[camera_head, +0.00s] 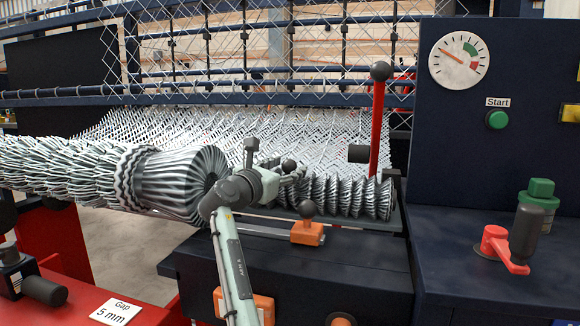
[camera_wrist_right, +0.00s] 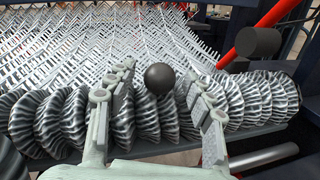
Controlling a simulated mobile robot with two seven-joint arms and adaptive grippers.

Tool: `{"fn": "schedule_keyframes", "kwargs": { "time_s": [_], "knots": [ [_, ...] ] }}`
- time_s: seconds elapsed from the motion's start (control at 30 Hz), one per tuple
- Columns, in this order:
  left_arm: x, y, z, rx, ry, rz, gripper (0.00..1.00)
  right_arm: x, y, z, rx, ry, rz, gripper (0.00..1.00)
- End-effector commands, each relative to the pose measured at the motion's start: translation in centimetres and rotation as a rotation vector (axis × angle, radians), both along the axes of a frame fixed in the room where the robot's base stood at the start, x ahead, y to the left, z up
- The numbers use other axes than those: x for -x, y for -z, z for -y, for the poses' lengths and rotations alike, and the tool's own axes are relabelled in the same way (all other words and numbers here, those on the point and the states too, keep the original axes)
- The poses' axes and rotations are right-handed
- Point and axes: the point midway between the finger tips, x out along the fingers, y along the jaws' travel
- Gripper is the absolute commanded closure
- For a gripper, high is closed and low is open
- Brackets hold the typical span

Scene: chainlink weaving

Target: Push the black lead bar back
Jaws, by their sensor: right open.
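My right gripper (camera_head: 290,172) reaches over the coiled wire roll (camera_head: 340,196) at the front of the mesh. In the right wrist view its two fingers (camera_wrist_right: 160,80) are spread apart. A black ball knob (camera_wrist_right: 160,77) shows between them in that view, and no contact is clear. The knob also shows by the fingertips in the head view (camera_head: 288,165). It may be the end of the black lead bar; I cannot tell, as no shaft shows below it. My left gripper is not in view.
A red lever (camera_head: 378,125) with a black ball top stands right of the gripper, with a black cylinder (camera_head: 358,153) beside it. A large wire bundle (camera_head: 170,182) lies left. An orange block (camera_head: 307,233) with a knob sits in front. A dark cabinet (camera_head: 440,130) bounds the right.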

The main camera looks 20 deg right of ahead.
Motion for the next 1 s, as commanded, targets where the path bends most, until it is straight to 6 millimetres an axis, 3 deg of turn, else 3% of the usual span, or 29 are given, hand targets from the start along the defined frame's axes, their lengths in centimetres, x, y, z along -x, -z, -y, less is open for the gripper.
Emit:
{"fn": "schedule_keyframes", "kwargs": {
  "time_s": [0.2,0.47,0.87,1.0],
  "knots": [
    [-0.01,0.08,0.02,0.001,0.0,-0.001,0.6,-1.17,-0.05,1.17,0.001,0.0,0.0,0.48],
    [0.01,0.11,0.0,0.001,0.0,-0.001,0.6,-1.22,-0.01,1.27,0.001,0.0,-0.001,0.49],
    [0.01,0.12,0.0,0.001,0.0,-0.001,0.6,-1.2,0.01,1.26,0.001,0.001,-0.001,0.99],
    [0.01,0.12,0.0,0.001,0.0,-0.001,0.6,-1.18,0.02,1.26,0.001,0.001,-0.001,1.0]
  ]
}}
